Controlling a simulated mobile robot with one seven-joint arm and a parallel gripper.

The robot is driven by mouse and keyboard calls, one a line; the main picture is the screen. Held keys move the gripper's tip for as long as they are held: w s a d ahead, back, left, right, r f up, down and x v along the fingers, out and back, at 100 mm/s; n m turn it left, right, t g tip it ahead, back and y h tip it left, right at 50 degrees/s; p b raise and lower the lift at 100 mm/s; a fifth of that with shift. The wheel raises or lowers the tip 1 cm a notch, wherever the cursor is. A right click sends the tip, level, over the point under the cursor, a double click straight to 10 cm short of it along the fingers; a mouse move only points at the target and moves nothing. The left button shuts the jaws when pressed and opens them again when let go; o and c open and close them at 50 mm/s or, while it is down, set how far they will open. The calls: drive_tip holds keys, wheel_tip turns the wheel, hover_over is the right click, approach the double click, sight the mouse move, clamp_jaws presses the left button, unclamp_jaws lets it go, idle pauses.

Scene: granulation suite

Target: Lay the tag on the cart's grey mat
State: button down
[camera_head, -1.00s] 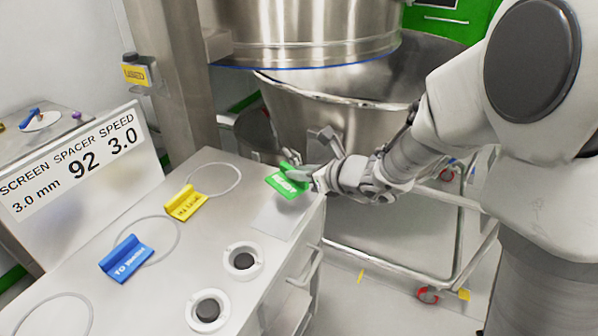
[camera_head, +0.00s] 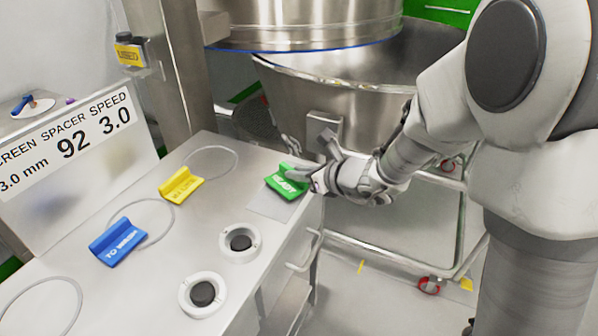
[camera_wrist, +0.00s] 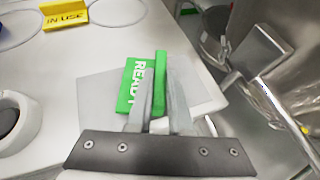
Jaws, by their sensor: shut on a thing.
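The green tag marked READY (camera_head: 287,184) is at the right end of the cart top. My gripper (camera_head: 300,176) is shut on its raised rib; the wrist view shows both fingers (camera_wrist: 160,100) on either side of that rib. The green tag (camera_wrist: 138,85) lies over the grey mat (camera_wrist: 97,90), within its outline as seen from the wrist. In the head view the mat (camera_head: 268,207) shows in front of the tag. I cannot tell whether the tag touches the mat.
A yellow tag (camera_head: 181,186) and a blue tag (camera_head: 118,243) lie on the cart top (camera_head: 170,270). Two white rings with dark centres (camera_head: 240,242) (camera_head: 203,295) stand near its front edge. A steel vessel (camera_head: 310,100) is behind my gripper.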

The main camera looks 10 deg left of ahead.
drive_tip(key=shift+f+b, duration=0.6)
drive_tip(key=shift+b, duration=0.05)
drive_tip(key=c, duration=0.8)
unclamp_jaws()
drive_tip(key=shift+o, duration=0.2)
